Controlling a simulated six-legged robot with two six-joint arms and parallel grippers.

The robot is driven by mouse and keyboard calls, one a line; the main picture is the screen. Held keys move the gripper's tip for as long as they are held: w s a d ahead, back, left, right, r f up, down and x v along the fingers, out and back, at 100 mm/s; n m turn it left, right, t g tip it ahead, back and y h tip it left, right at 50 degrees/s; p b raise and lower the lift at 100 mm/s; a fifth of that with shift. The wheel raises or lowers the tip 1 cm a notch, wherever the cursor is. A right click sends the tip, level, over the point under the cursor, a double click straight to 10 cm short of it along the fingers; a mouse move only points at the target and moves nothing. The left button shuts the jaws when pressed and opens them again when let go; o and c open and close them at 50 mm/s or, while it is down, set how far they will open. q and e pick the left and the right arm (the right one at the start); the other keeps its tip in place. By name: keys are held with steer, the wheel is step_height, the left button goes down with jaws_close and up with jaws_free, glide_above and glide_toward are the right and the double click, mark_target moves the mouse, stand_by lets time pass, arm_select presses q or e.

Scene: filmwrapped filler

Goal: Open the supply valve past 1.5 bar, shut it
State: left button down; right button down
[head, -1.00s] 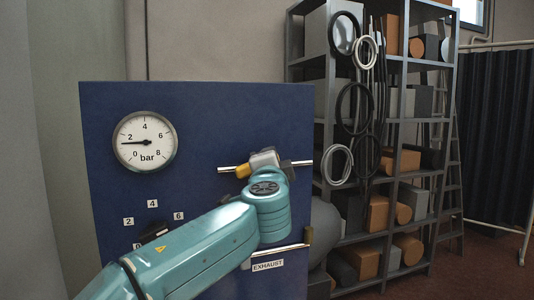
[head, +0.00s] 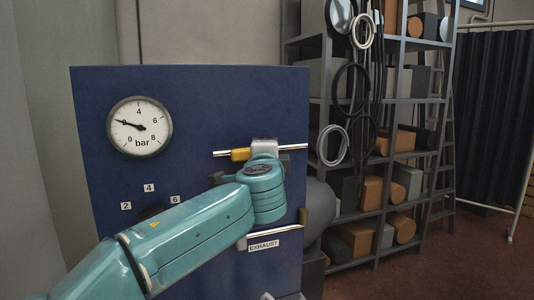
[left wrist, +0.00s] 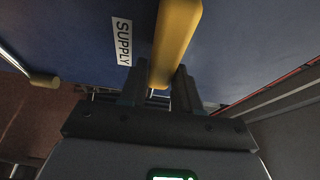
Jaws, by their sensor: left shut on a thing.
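The blue panel (head: 190,85) carries a round gauge (head: 140,127) marked in bar; its needle points at about the 2 mark. The yellow supply valve handle (head: 240,154) lies along its horizontal pipe in the head view. In the left wrist view the handle (left wrist: 176,40) runs down between the fingers, beside the SUPPLY label (left wrist: 122,41). My left gripper (left wrist: 158,85) is shut on this handle. In the head view my teal wrist hides most of the gripper. My right gripper is not in view.
The EXHAUST label (head: 263,246) and a lower pipe (head: 275,232) with a yellowish handle (head: 303,219) are below. A dial with numbers (head: 149,188) is partly hidden by my forearm. A loaded shelf rack (head: 345,100) stands at the right, with a dark curtain (head: 490,120) beyond.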

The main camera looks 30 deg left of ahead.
arm_select(q)
steer(key=c, duration=0.9)
jaws_free()
steer(key=b+v, duration=0.5)
steer(key=v, duration=1.1)
steer(key=shift+s, duration=0.15)
